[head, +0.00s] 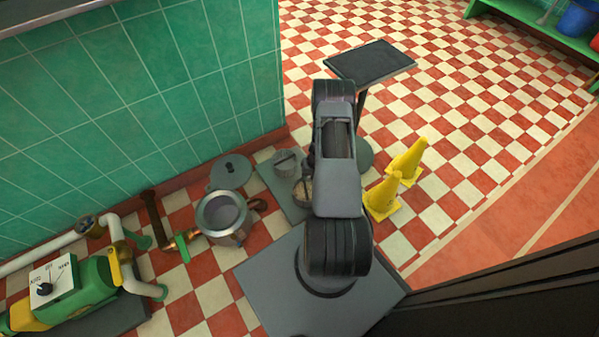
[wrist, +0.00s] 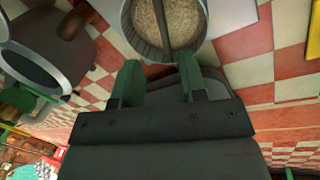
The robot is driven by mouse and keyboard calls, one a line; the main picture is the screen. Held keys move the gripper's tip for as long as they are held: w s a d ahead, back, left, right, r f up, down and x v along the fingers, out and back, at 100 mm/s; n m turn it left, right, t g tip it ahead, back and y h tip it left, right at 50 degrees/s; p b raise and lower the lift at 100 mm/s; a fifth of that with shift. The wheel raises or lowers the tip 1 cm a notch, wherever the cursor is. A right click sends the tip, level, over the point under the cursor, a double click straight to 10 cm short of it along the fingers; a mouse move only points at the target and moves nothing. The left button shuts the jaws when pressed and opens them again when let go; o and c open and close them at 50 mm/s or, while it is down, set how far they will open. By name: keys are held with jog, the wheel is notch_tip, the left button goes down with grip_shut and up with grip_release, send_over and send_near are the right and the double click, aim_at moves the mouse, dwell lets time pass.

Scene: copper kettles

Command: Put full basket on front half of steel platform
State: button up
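The full basket (wrist: 145,42), a grey round basket of pale grain with a bar handle across its top, is at the top of the wrist view. In the head view the full basket (head: 301,193) is partly hidden by my arm. My gripper (wrist: 160,62) is open, its two green fingers apart near the basket's near rim. The handle lies between their lines, not visibly gripped. A flat grey plate, apparently the steel platform (head: 267,178), lies on the floor under or beside the baskets. A second grey basket (head: 286,166) stands behind the full one.
An open metal kettle (head: 223,213) stands left of the baskets, with a round lid (head: 231,171) behind it. Pipes and a green pump (head: 90,285) are at lower left. Two yellow cones (head: 407,162) and a black-topped stand (head: 369,63) are right. Checkered floor is free beyond.

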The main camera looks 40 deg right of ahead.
jog(key=w+r+m+t+h, duration=0.15)
jog(key=w+r+m, duration=0.25)
jog(key=r, duration=0.5)
jog(key=w+r+m+t+h, duration=0.1)
jog(key=w+r+m+h, duration=0.25)
jog(key=r, duration=0.55)
jog(key=w+r+m+t+h, duration=0.1)
jog(key=w+r+m, duration=0.3)
jog(key=r, duration=0.5)
jog(key=s+a+r+m+h, duration=0.1)
jog(key=s+a+r+m, duration=0.3)
jog(key=r+m, duration=0.4)
jog(key=s+a+r+m+y, duration=0.1)
jog(key=s+a+r+m, duration=0.2)
jog(key=s+a, duration=0.3)
jog(key=s+a+r+m+g+y, duration=0.1)
jog(key=s+a+r+m+y, duration=0.1)
jog(key=s+a+r+m, duration=0.1)
jog(key=s+a+r+m+g+y, duration=0.1)
jog(key=s+a+r+m+y, duration=0.1)
jog(key=s+a+m, duration=0.3)
jog(key=s+a+r, duration=0.1)
jog(key=s+a, duration=0.2)
jog(key=a, duration=0.1)
jog(key=shift+s+r, duration=0.3)
jog(key=shift+r, duration=0.15)
